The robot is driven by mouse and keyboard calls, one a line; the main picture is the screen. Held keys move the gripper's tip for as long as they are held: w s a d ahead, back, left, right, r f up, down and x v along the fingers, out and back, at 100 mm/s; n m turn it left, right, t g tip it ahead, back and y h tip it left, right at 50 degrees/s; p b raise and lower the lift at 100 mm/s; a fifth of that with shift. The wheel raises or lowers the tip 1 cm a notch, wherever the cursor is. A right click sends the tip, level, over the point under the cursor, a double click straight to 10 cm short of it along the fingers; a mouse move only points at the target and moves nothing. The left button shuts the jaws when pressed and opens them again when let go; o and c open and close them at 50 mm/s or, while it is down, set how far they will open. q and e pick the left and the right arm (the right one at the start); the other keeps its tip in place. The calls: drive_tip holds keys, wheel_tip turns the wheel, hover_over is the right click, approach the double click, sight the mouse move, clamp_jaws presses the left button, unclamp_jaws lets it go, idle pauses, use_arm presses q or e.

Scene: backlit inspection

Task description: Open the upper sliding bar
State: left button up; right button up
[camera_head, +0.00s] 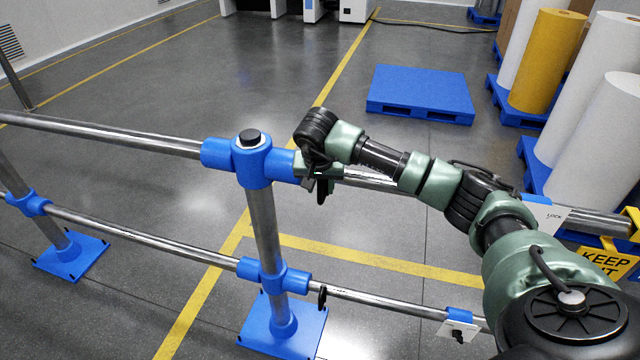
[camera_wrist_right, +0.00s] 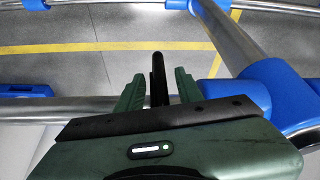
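The upper sliding bar (camera_head: 370,181) is a metal rail running right from the blue post collar (camera_head: 252,160) toward a white plate marked LOCK (camera_head: 545,216). My right arm covers much of it. A black handle (camera_head: 323,190) hangs at the bar near the collar. In the right wrist view the black handle (camera_wrist_right: 158,80) stands between the two green fingers of my right gripper (camera_wrist_right: 158,92), with a gap on each side. My right gripper also shows in the head view (camera_head: 318,172), at the bar just right of the collar. My left gripper is out of view.
A lower bar (camera_head: 385,301) with its own black handle (camera_head: 322,296) runs below. The post stands on a blue base (camera_head: 285,330). Beyond the rail are open floor, an empty blue pallet (camera_head: 420,92) and large rolls (camera_head: 545,62) at right.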

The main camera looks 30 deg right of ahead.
clamp_jaws()
drive_tip(key=shift+r, duration=0.1)
idle(1.2)
